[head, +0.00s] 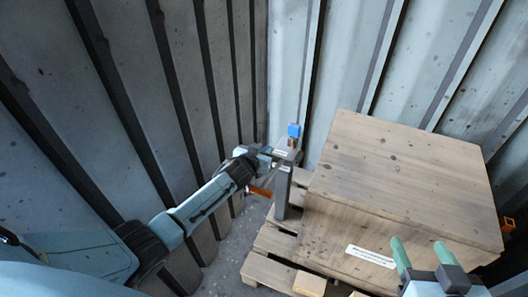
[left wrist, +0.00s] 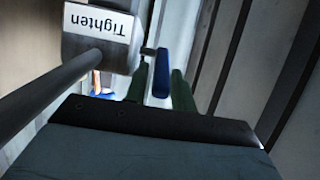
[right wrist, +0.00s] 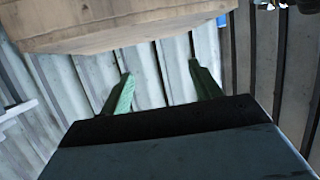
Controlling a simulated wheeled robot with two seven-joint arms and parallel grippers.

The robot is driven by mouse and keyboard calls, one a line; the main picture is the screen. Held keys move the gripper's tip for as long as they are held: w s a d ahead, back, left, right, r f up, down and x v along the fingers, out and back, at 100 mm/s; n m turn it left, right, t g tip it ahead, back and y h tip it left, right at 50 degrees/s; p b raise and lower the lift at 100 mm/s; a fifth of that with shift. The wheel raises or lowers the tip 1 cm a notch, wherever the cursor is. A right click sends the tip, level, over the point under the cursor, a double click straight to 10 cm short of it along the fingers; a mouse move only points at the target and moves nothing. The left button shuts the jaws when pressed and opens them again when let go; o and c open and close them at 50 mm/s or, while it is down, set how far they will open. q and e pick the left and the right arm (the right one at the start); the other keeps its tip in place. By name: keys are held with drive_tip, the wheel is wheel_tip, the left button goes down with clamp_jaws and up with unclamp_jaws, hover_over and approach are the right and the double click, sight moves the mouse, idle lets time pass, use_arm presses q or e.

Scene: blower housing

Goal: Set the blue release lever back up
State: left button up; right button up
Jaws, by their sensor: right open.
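The blue release lever (left wrist: 160,72) shows in the left wrist view beside a grey head with an upside-down "Tighten" label (left wrist: 99,19). My left gripper (left wrist: 160,88) has its green fingers apart by a narrow gap, and the lever appears between them, closer to the right finger. I cannot tell whether they touch. In the head view a blue piece (head: 293,130) stands at the top of a grey post (head: 283,192); my left gripper (head: 272,152) is against that top, its fingers hidden. My right gripper (head: 423,251) is open and empty; it also shows in the right wrist view (right wrist: 163,80).
A large wooden crate (head: 400,180) sits on a pallet (head: 262,268) right of the post. Ribbed metal walls (head: 215,80) close in behind and at the left. An orange piece (head: 261,190) is low by the post. Free floor is narrow at the left.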

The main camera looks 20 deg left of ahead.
use_arm(q)
drive_tip(key=shift+w+f, duration=0.2)
drive_tip(key=shift+w, duration=0.3)
use_arm(e)
drive_tip(key=shift+w+a+r+t+y, duration=0.15)
drive_tip(key=shift+w+a+r+t, duration=0.1)
drive_tip(key=shift+r+t, duration=0.35)
drive_tip(key=shift+w+a+r+t+y, duration=0.2)
drive_tip(key=shift+r+t, duration=0.1)
drive_tip(key=shift+r, duration=0.45)
use_arm(q)
clamp_jaws()
